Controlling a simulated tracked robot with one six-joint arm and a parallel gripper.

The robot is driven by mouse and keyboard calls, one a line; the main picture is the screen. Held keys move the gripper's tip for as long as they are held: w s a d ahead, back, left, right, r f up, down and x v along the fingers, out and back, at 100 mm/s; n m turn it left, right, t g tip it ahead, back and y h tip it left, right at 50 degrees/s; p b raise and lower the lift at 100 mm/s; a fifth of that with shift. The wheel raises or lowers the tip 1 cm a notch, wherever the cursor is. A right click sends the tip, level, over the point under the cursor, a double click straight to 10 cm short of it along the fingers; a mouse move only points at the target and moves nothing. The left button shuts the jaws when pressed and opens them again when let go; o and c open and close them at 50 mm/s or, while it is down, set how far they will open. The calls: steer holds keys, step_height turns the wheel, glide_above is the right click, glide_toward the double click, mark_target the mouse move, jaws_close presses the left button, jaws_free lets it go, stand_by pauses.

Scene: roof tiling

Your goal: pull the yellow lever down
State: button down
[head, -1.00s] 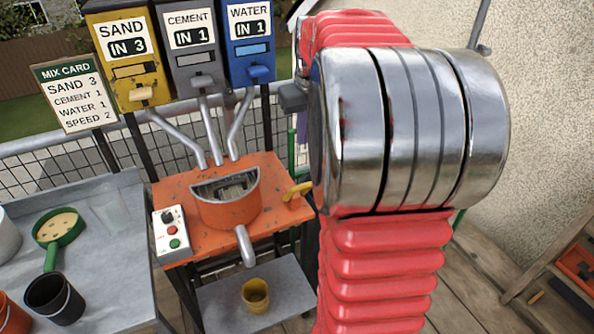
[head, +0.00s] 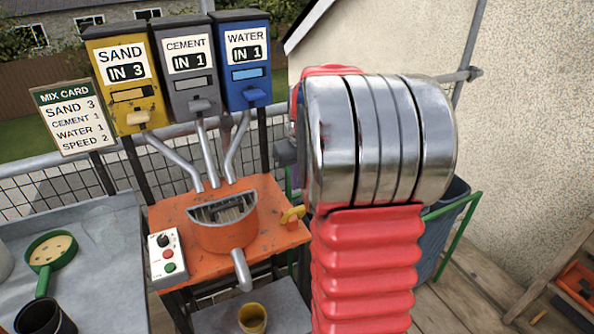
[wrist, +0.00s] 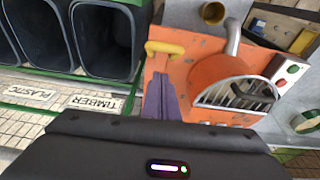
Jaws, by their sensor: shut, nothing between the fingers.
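The yellow lever (head: 293,214) sticks up at the right edge of the orange mixer bench (head: 180,214). In the wrist view the lever (wrist: 165,47) lies just beyond the tips of my gripper (wrist: 161,78). The gripper's purple fingers are together, with nothing held between them. The tips look close to the lever, but I cannot tell whether they touch it. In the head view my arm hides most of the gripper.
The orange mixing bowl (head: 226,236) with its spout sits beside the lever. A control box (head: 168,257) is left of it. Sand (head: 127,80), cement (head: 187,70) and water (head: 246,65) dispensers stand behind. Dark bins (wrist: 103,38) show in the wrist view.

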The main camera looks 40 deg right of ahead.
steer(key=shift+s+a+f, duration=0.1)
steer(key=shift+s+f, duration=0.2)
steer(key=shift+f, duration=0.35)
steer(key=shift+s+a+f, duration=0.1)
steer(key=shift+s+f, duration=0.25)
steer(key=shift+f, duration=0.35)
steer(key=shift+s+a+f, duration=0.1)
steer(key=shift+s+f, duration=0.2)
steer(key=shift+f, duration=0.35)
steer(key=shift+a, duration=0.1)
